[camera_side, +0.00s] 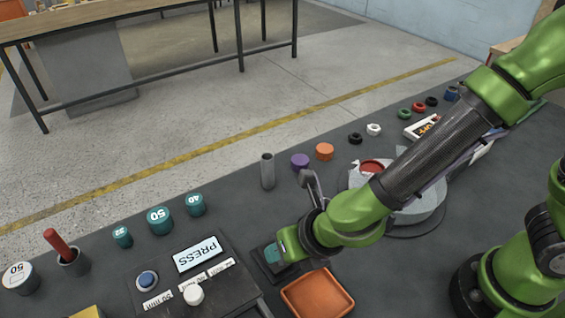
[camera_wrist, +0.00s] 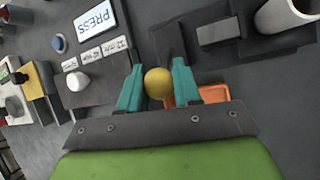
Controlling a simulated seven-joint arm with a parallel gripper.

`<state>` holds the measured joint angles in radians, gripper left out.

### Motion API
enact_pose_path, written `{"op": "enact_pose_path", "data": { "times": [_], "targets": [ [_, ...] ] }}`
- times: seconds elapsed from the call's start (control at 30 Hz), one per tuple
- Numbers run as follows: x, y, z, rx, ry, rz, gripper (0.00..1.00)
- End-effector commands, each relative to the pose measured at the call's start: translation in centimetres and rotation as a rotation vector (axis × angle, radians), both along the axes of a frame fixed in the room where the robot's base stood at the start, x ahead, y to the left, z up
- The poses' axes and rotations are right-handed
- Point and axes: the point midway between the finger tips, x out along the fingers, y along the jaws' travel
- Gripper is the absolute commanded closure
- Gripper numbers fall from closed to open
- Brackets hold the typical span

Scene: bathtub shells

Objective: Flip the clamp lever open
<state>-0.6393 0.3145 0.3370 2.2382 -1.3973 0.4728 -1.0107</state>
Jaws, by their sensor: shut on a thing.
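My gripper (camera_wrist: 158,82) has teal fingers, which close from both sides around a yellow ball knob in the wrist view (camera_wrist: 158,84). The knob appears to be the end of the clamp lever; a thin dark bar (camera_wrist: 169,48) shows just beyond it. A dark base (camera_wrist: 240,42) with a grey block (camera_wrist: 218,32) lies beyond the fingers. In the side view my gripper (camera_side: 273,254) points down over a dark plate beside the press panel, and the knob is hidden there. The lever's angle cannot be told clearly.
An orange tray (camera_side: 318,294) lies close in front of my gripper. The PRESS box (camera_side: 222,290) with blue and white buttons stands to its left. Teal weights (camera_side: 160,220), a grey upright tube (camera_side: 267,171) and purple (camera_side: 300,161) and orange (camera_side: 324,151) pieces stand behind.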

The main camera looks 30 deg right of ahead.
Motion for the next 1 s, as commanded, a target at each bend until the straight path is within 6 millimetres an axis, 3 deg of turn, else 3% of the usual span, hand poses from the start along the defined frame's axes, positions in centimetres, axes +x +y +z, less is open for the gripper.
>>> {"op": "enact_pose_path", "data": {
  "times": [0.47,0.5,0.63,1.0],
  "targets": [
    [0.0,0.05,0.06,0.001,-0.013,-0.001,1.0],
    [-0.01,0.05,0.05,0.001,-0.012,-0.001,0.64],
    [-0.02,0.04,0.03,0.001,-0.012,-0.001,0.44],
    [-0.16,-0.03,0.31,0.001,-0.012,-0.001,0.43]
  ]
}}
